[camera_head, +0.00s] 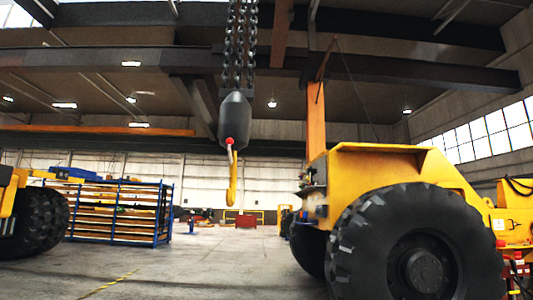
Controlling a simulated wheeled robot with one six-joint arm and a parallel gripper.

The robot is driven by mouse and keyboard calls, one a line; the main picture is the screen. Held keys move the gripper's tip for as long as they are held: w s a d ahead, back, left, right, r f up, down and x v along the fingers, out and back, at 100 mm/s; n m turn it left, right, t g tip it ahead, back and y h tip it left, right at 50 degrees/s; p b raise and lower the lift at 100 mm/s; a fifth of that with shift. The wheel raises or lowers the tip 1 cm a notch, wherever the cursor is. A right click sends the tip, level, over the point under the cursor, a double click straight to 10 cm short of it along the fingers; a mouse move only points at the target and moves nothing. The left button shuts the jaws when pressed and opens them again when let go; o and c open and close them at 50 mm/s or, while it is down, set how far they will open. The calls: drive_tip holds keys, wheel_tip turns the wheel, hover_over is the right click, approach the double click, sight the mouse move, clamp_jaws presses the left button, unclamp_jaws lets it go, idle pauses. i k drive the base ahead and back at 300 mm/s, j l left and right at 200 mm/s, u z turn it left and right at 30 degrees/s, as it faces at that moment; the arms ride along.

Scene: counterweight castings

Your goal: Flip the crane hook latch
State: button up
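A yellow crane hook (232,180) hangs in the middle of the camera_head view, below a dark grey hook block (235,118). Chains (241,45) run from the block up out of the picture. A red round part (229,141) sits where the block meets the hook, with a short pale piece just below it. The hook is seen nearly edge-on and small, so I cannot tell the latch apart or its position. My gripper is not in view. Nothing touches the hook.
A yellow wheeled machine (385,165) with a big black tyre (415,255) stands close at right. Another tyre (42,220) is at far left. A blue rack (118,211) stands behind. The concrete floor (205,265) between them is clear.

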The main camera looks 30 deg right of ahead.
sight(229, 141)
drive_tip(key=k+l, duration=0.1)
drive_tip(key=l, duration=0.9)
drive_tip(key=k+l, duration=0.15)
drive_tip(key=l, duration=0.35)
